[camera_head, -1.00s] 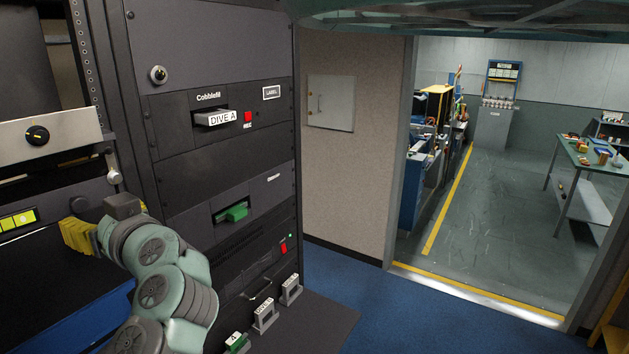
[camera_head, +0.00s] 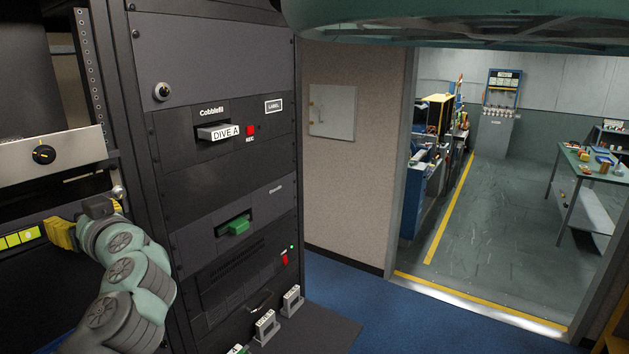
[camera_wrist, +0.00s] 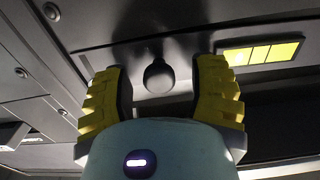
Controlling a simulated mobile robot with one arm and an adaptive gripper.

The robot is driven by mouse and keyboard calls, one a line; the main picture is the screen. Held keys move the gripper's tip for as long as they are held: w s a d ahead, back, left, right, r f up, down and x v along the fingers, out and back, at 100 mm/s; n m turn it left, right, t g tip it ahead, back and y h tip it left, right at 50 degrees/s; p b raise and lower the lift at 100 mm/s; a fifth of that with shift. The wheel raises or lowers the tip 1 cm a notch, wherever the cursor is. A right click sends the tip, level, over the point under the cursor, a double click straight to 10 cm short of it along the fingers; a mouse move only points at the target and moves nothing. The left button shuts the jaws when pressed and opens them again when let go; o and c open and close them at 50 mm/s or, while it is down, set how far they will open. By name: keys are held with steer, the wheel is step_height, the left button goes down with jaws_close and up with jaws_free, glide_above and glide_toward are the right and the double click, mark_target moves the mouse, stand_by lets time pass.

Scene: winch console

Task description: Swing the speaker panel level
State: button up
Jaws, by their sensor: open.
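A dark panel (camera_wrist: 130,35) fills the top of the wrist view, with a round black knob (camera_wrist: 158,76) sticking out and a strip of yellow lit squares to its right. The lit strip also shows at the left edge of the head view (camera_head: 18,238). My gripper (camera_wrist: 160,72) is open, with one yellow ridged finger on each side of the knob. I see gaps between the knob and both fingers. In the head view my gripper (camera_head: 60,233) is just right of the lit strip and hides the knob. No speaker label is readable, and the panel's tilt is unclear.
A silver panel (camera_head: 75,146) with a black dial is above my gripper. Blue floor and a doorway lie further right.

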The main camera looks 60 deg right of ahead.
steer(key=shift+o, duration=0.3)
steer(key=shift+w+d, duration=0.1)
steer(key=shift+w, duration=0.05)
jaws_close()
stand_by(0.3)
